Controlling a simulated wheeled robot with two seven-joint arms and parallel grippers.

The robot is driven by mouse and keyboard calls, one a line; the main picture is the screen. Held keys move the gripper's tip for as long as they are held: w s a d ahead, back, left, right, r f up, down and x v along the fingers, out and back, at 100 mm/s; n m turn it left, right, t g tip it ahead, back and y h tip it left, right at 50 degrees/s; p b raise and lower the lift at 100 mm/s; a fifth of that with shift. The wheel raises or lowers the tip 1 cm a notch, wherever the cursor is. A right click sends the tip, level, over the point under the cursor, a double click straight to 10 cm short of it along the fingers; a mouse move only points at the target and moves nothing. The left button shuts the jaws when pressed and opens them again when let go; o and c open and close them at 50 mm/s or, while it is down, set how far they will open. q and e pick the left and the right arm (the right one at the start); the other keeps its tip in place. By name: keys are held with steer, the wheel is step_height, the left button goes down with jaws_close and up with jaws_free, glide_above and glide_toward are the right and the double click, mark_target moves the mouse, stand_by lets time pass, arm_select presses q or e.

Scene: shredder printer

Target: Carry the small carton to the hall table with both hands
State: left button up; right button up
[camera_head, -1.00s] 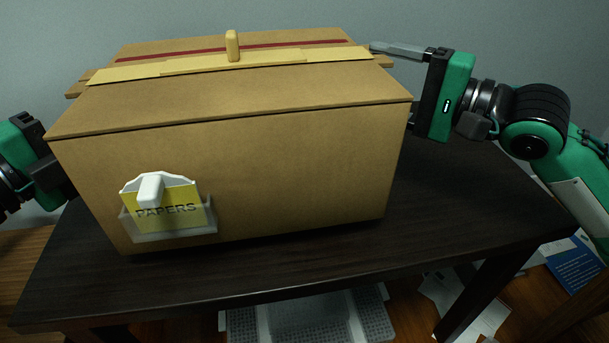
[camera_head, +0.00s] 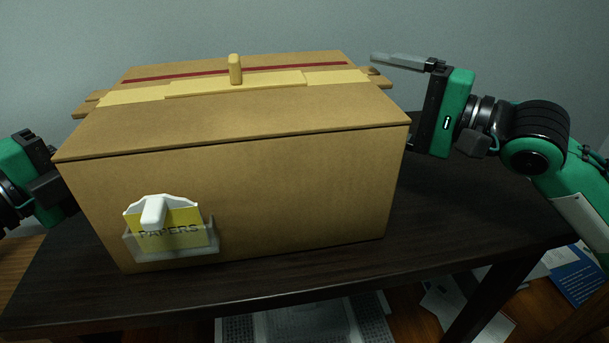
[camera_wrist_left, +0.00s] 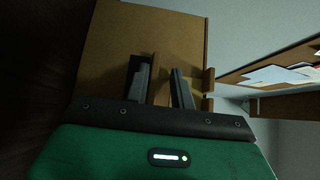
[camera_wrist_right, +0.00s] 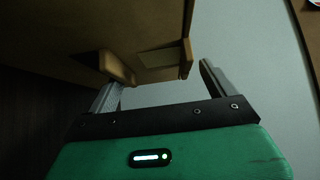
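The carton (camera_head: 300,185) is a brown box with a closed lid, resting on a dark table (camera_head: 480,220). A yellow band, a red stripe and a small upright peg (camera_head: 235,70) are on its lid. A "PAPERS" card (camera_head: 172,230) is in a holder on its front. Wooden bars stick out at both sides.
A pale perforated tray (camera_head: 305,322) is below the table's front edge. Papers and a blue leaflet (camera_head: 578,270) lie on the wooden floor at right. A shelf with papers (camera_wrist_left: 275,75) shows in the left wrist view. The tabletop right of the carton is bare.

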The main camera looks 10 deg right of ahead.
arm_select(q)
steer(key=shift+o, duration=0.3)
steer(key=shift+f, duration=0.15)
arm_select(e)
steer(key=shift+o, duration=0.3)
steer(key=shift+w+a+f, duration=0.1)
steer(key=shift+a+f, duration=0.05)
steer(key=shift+f, duration=0.4)
arm_select(q)
steer(key=shift+w+d, duration=0.2)
arm_select(e)
steer(key=r+v, duration=0.1)
steer(key=v, duration=0.7)
arm_select(q)
steer(key=shift+o, duration=0.2)
steer(key=o, duration=0.4)
steer(key=shift+o, duration=0.6)
